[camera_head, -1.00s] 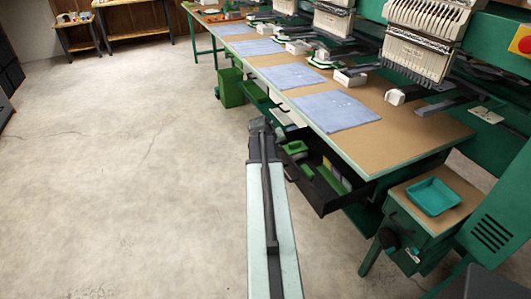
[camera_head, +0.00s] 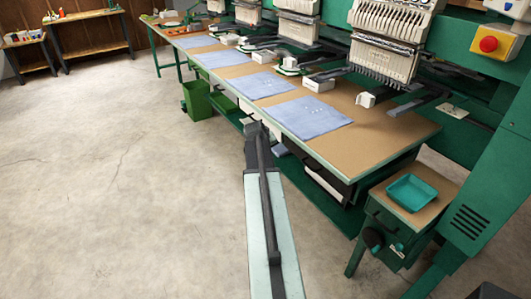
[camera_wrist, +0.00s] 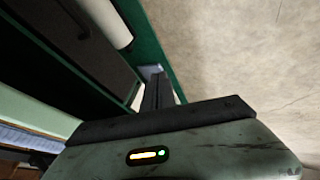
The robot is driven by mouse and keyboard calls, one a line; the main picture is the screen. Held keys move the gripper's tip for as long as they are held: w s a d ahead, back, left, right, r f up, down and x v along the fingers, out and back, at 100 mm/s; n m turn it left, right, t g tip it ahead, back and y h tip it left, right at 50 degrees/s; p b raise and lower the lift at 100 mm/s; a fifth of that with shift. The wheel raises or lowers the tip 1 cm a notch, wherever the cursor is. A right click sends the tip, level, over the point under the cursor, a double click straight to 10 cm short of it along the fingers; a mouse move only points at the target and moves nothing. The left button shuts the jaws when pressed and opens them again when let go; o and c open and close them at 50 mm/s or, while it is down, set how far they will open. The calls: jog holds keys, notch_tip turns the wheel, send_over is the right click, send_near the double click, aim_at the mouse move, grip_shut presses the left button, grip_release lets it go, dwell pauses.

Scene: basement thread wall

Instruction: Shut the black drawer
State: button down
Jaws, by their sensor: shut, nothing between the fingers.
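The black drawer (camera_head: 331,181) sits beneath the front edge of the worktable. My arm covers part of this area. My gripper (camera_head: 253,133) is shut and empty, at the far end of my arm, in front of the table and left of the drawer. In the wrist view my gripper (camera_wrist: 155,88) points away beside a dark panel (camera_wrist: 95,62) with a bar-like handle, which looks like the drawer front. I see no clear contact.
The worktable (camera_head: 400,135) carries blue cloths and embroidery machines. A small green stand with a teal tray (camera_head: 411,192) is at the right. The concrete floor (camera_head: 110,190) on the left is clear.

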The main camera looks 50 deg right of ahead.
jog(key=a+r+p, duration=0.7)
jog(key=a, duration=0.2)
jog(key=shift+s+a+r+p, duration=0.15)
jog(key=shift+s+r+p, duration=0.2)
jog(key=shift+s+r, duration=0.05)
jog(key=w+a+r+n+t+y+p, duration=0.1)
jog(key=w+a+r+n+t+p, duration=0.3)
jog(key=w+a, duration=0.75)
jog(key=w+a+r+n+g+y+p, duration=0.1)
jog(key=a+p, duration=0.2)
jog(key=a, duration=0.9)
jog(key=w+a+r+g+y+p, duration=0.1)
jog(key=w+a+r+y+p, duration=0.1)
jog(key=a, duration=0.9)
jog(key=s+a+g+y+p, duration=0.1)
jog(key=s+a+g, duration=0.1)
jog(key=s+a, duration=0.3)
jog(key=s+a+g+y+p, duration=0.1)
jog(key=s+a+g+y, duration=0.1)
jog(key=s+a, duration=0.4)
jog(key=a, duration=0.5)
jog(key=shift+f, duration=0.4)
